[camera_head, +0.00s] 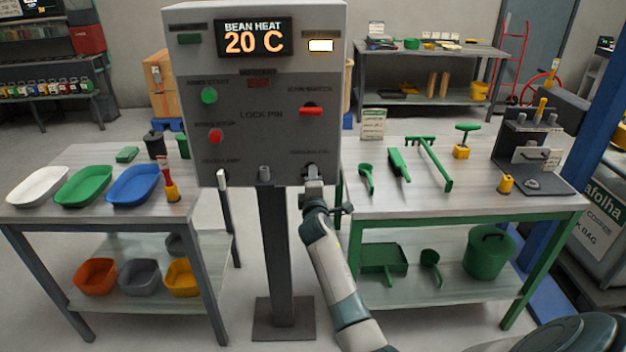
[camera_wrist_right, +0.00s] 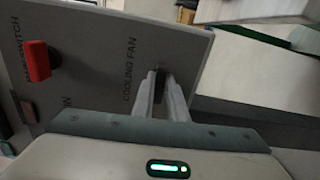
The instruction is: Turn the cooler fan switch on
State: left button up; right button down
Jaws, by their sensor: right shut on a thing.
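The grey control panel (camera_head: 262,130) stands on a post in the middle of the head view. Its cooling fan switch (camera_head: 309,168) is a small dark lever at the lower right; in the right wrist view the switch (camera_wrist_right: 160,84) sits by the "COOLING FAN" label. My right gripper (camera_head: 312,180) is at the panel's lower right corner. In the right wrist view its fingers (camera_wrist_right: 166,97) are shut on the switch from either side and hide part of it. The lever's exact angle is hard to tell. My left gripper is not in view.
A red main switch handle (camera_head: 311,111) is above the fan switch; green (camera_head: 209,96) and red (camera_head: 216,136) buttons are on the left. The display (camera_head: 254,37) reads "BEAN HEAT 20 C". Workbenches with trays (camera_head: 84,185) and green tools (camera_head: 399,165) flank the panel.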

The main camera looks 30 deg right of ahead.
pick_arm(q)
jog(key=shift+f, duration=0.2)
pick_arm(e)
jog(key=shift+f+m, duration=0.1)
jog(key=shift+m, duration=0.4)
jog(key=c, duration=1.8)
grip_release()
jog(key=shift+o, duration=0.2)
jog(key=shift+s, duration=0.15)
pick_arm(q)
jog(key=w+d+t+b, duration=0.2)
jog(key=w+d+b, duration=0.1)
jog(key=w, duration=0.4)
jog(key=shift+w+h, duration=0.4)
pick_arm(e)
jog(key=v, duration=1.7)
jog(key=shift+a, duration=0.2)
